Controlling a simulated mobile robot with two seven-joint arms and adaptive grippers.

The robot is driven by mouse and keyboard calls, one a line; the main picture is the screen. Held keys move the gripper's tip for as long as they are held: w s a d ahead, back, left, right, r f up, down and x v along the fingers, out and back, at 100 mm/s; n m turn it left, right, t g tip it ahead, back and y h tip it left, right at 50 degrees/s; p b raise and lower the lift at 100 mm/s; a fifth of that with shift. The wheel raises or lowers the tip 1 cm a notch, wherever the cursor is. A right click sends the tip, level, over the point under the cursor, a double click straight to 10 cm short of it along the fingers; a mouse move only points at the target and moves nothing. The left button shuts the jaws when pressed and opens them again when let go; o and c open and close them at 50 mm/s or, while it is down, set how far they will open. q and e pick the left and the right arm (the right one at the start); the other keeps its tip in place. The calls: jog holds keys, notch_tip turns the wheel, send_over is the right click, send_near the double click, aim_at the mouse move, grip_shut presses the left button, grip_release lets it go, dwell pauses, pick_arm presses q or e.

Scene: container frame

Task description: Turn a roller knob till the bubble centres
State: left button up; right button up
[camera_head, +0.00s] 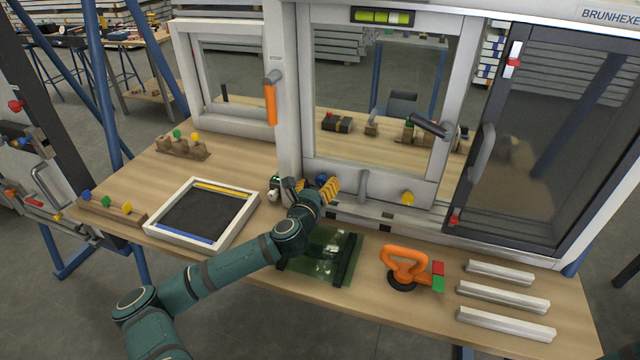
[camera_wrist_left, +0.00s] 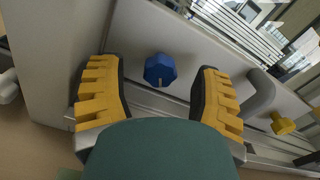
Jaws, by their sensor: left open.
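A blue roller knob (camera_wrist_left: 160,70) sits low on the white window frame, between my open fingers in the left wrist view; it also shows in the head view (camera_head: 322,179). My left gripper (camera_head: 318,190) is open in front of it, with yellow ridged pads on either side and no visible contact. A yellow knob (camera_head: 407,198) is farther right on the same frame; it also shows in the left wrist view (camera_wrist_left: 283,123). The spirit level (camera_head: 382,17) is on the top rail, a green vial with dark marks; the bubble's exact place is too small to tell. My right gripper is not in view.
A grey handle (camera_head: 363,186) stands between the two knobs. An orange suction lifter (camera_head: 404,266), a glass pane (camera_head: 335,258) and several white strips (camera_head: 503,296) lie on the bench. A white-framed tray (camera_head: 187,239) is at the left. An orange-handled lever (camera_head: 270,102) hangs on the frame.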

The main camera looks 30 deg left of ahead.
pick_arm(q)
jog(key=shift+w+a, duration=0.15)
jog(key=shift+w, duration=0.35)
grip_shut()
